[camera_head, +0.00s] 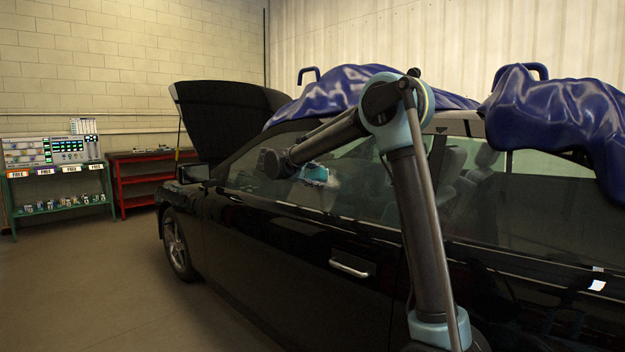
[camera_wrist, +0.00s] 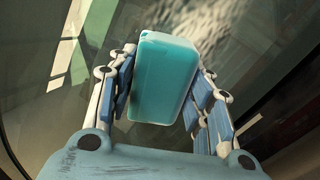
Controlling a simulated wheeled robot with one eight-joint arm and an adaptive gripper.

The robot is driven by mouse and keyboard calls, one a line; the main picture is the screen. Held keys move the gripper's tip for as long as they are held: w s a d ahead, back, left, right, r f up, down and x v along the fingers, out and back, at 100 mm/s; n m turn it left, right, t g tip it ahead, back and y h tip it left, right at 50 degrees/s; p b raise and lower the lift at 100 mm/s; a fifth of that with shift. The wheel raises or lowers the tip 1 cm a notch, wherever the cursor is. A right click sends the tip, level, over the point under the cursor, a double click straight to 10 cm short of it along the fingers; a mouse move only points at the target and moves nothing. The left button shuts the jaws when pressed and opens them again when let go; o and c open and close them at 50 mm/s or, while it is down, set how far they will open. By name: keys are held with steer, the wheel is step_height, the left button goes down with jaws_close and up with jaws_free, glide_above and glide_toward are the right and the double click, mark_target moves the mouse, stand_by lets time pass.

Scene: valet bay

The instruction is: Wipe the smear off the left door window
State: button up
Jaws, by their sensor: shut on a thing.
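A teal block like a sponge (camera_wrist: 165,78) sits between the blue-padded fingers of my gripper (camera_wrist: 166,66), which is shut on it. In the head view the teal block (camera_head: 316,172) is in front of the dark car's side window (camera_head: 258,172), at the end of my arm. Whether it touches the glass cannot be told. A pale, speckled smear (camera_wrist: 218,18) shows on the glass beyond the block's far end in the wrist view. The block and my gripper hide part of the window.
The black car (camera_head: 300,270) has its hood raised (camera_head: 222,112) and blue covers (camera_head: 560,105) on its roof. A side mirror (camera_head: 193,173) juts out left of the window. A green bench (camera_head: 62,208) and red shelf (camera_head: 150,178) stand at left. The floor (camera_head: 110,290) beside the car is clear.

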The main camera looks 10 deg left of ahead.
mark_target(307, 176)
steer(key=shift+s+d, duration=1.15)
steer(key=shift+d, duration=0.25)
steer(key=shift+s+d, duration=1.1)
steer(key=shift+d, duration=0.35)
steer(key=shift+s+d, duration=1.15)
steer(key=shift+d, duration=0.25)
steer(key=shift+s+f, duration=0.1)
steer(key=shift+f, duration=0.3)
steer(key=shift+w+a, duration=1.55)
steer(key=shift+a, duration=0.4)
steer(key=shift+w+a, duration=1.5)
steer(key=shift+a, duration=0.45)
steer(key=shift+w+a, duration=1.55)
steer(key=shift+a, duration=0.4)
steer(key=shift+s, duration=0.1)
steer(key=shift+s+d, duration=1.5)
steer(key=shift+d, duration=0.45)
steer(key=shift+s+d, duration=1.5)
steer(key=shift+d, duration=0.5)
steer(key=shift+s+d, duration=1.5)
steer(key=shift+d, duration=0.45)
